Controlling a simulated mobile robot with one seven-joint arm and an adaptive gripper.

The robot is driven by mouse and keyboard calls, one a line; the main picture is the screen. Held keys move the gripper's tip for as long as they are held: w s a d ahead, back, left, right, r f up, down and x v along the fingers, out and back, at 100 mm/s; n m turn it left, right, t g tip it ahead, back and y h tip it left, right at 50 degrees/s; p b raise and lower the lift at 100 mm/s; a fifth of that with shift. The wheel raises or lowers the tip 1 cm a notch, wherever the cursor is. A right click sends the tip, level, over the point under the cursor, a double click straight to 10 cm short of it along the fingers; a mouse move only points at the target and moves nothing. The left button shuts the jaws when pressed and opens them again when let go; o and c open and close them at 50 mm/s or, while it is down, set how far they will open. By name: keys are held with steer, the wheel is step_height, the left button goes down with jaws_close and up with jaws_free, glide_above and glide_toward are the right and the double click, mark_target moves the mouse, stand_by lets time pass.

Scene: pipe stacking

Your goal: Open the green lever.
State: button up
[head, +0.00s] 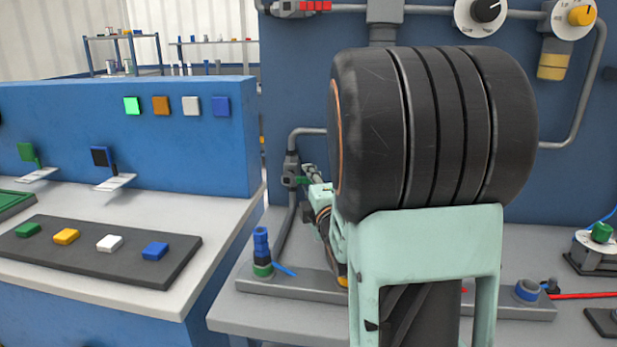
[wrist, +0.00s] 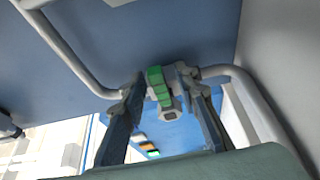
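The green lever (wrist: 158,86) sits on a grey valve on the blue wall panel. In the head view the lever (head: 301,181) shows small, left of my arm and partly hidden by my gripper. My gripper (wrist: 160,92) has its two dark fingers spread, one on each side of the lever in the wrist view. A narrow gap shows between the left finger and the lever. The right finger lies close beside the valve, and I cannot tell if it touches. In the head view my gripper (head: 314,178) reaches up to the valve.
Grey pipes (head: 311,131) run along the blue panel (head: 290,80) above and below the valve. A blue and green stacked fitting (head: 262,252) stands on the bench rail below. A left bench (head: 225,210) carries coloured blocks. My large dark arm link hides much of the panel.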

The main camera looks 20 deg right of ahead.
steer(key=shift+c, duration=0.3)
jaws_close()
